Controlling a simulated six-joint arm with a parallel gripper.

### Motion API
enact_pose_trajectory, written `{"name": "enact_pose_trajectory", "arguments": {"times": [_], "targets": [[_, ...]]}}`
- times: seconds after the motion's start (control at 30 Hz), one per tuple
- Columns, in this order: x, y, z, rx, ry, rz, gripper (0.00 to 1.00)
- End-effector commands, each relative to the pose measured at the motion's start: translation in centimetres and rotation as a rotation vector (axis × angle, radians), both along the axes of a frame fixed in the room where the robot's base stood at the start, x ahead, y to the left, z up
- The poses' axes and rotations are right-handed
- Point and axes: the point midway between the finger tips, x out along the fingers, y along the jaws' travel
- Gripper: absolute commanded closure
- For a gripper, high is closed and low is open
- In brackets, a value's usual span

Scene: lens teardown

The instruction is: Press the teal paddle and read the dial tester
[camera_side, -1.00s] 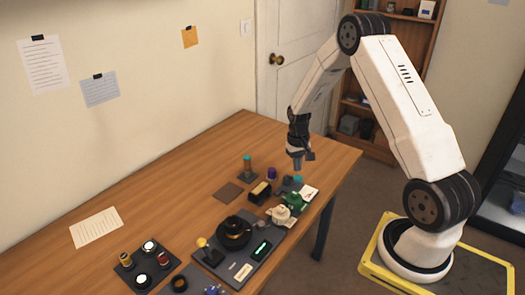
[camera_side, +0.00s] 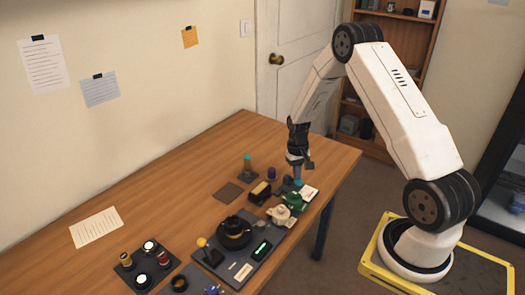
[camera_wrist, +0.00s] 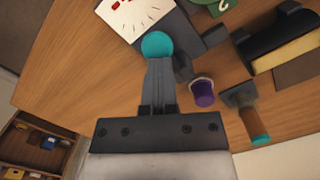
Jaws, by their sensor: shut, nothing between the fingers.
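The teal paddle (camera_wrist: 156,44) is a round teal disc at the end of a dark grey body. In the side view the paddle (camera_side: 299,182) is near the table's right edge. My gripper (camera_wrist: 158,62) is shut and empty, and its tips point down at the paddle. In the side view my gripper (camera_side: 297,176) is right above the paddle; I cannot tell whether it touches. The dial tester's white face (camera_wrist: 136,14) has red and dark marks and is cut off by the frame's top. It also shows in the side view (camera_side: 311,193), too small to read.
Near my gripper are a purple-capped cup (camera_wrist: 203,93), a brown post with a teal end (camera_wrist: 255,125) and a black and yellow block (camera_wrist: 290,42). Green (camera_side: 296,201) and white (camera_side: 279,213) pieces stand in front. The table's back left is mostly clear.

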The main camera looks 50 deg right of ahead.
Motion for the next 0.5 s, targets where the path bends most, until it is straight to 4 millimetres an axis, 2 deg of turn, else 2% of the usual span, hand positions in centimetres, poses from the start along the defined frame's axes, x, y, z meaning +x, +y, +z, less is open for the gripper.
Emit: {"name": "enact_pose_trajectory", "arguments": {"times": [0.1,0.33,0.5], "targets": [[0.1,0.0,-0.8,-0.001,-0.001,0.000,1.00],[0.3,-0.1,-0.7,-0.002,-0.003,0.000,1.00],[1.4,-0.9,-0.2,-0.003,-0.004,0.000,1.00]]}}
